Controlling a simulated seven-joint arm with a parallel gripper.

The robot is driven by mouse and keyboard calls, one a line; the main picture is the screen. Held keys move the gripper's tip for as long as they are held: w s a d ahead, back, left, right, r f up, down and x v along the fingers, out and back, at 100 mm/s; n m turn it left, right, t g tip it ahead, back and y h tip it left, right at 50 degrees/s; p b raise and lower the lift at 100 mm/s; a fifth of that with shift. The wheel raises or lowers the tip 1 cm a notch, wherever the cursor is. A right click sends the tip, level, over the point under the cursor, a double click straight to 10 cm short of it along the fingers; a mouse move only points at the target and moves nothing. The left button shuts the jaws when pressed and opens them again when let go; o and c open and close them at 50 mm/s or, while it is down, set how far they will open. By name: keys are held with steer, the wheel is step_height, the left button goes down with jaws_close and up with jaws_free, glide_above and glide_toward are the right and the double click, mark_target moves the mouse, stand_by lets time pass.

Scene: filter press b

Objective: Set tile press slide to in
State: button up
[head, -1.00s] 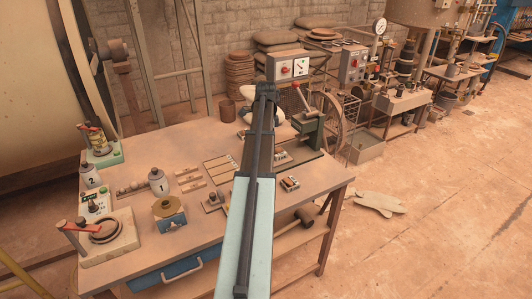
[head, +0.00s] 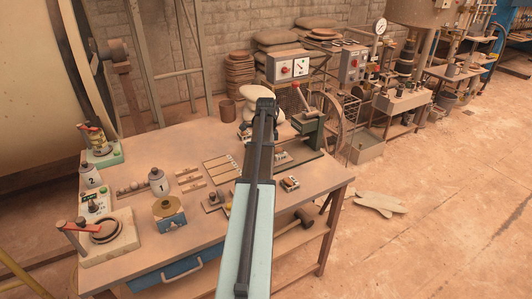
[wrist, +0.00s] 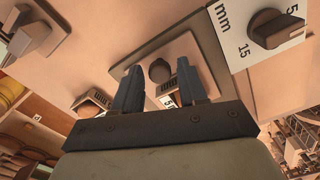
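The tile press (head: 309,128) is green with a red-tipped lever and stands at the table's back right corner. My arm covers the part of it to the left. My gripper (head: 264,102) is near that corner; its fingers are hard to make out in the head view. In the wrist view my gripper (wrist: 158,66) is open, its two dark fingers apart. A round dark knob (wrist: 160,71) shows in the gap between them, on a pale piece within a dark-edged plate. It seems to be the slide's knob. I cannot tell whether the fingers touch it.
A white scale panel marked "mm" with a dark dial (wrist: 277,30) is at the wrist view's upper right. On the table are a brass-topped blue box (head: 169,213), a grey jar (head: 158,181) and a round-mould stand (head: 105,237).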

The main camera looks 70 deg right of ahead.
mark_target(282, 151)
jaws_close()
stand_by(0.3)
steer(key=s+d, duration=0.5)
steer(key=shift+s+d, duration=0.2)
steer(key=shift+d, duration=0.05)
steer(key=shift+o, duration=1.1)
jaws_free()
step_height(282, 151, up, 14)
steer(key=shift+f, duration=0.1)
